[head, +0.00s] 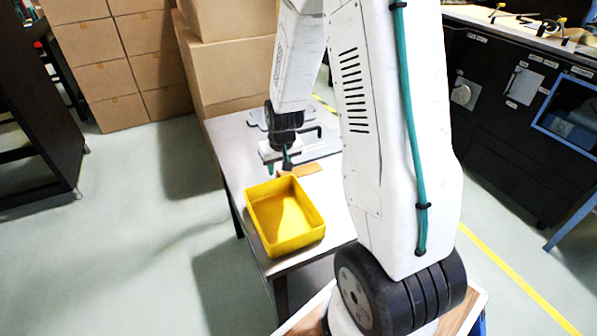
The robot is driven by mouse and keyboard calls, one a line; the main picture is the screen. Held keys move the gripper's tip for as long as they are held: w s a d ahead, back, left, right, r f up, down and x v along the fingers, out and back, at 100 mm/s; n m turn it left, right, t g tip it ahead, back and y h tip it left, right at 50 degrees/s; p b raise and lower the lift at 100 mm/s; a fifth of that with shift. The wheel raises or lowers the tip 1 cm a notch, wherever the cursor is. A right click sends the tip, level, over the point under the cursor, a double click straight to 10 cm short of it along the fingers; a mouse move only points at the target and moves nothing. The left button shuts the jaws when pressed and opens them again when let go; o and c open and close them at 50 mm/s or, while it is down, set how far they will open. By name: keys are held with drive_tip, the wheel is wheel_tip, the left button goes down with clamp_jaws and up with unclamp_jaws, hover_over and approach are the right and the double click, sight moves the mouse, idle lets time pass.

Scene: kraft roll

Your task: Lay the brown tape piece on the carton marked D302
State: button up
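A flat brown piece (303,170), which looks like the tape piece, shows on the grey table just behind the yellow tray. My gripper (279,164) is above the table, close to the left end of the brown piece. Its two teal fingertips stand apart with nothing clearly seen between them. The gripper hides part of the table behind it. Brown cartons (232,70) are stacked behind the table, but no D302 mark can be read, so I cannot tell which carton bears it.
A yellow tray (262,236) stands on the near part of the table (232,165). More cartons (108,80) are stacked at the back left. A dark bench (490,110) stands at the right, a dark cabinet (30,130) at the left. The floor at left is clear.

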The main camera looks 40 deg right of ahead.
drive_tip(key=shift+x, duration=1.3)
drive_tip(key=shift+d, duration=0.15)
clamp_jaws()
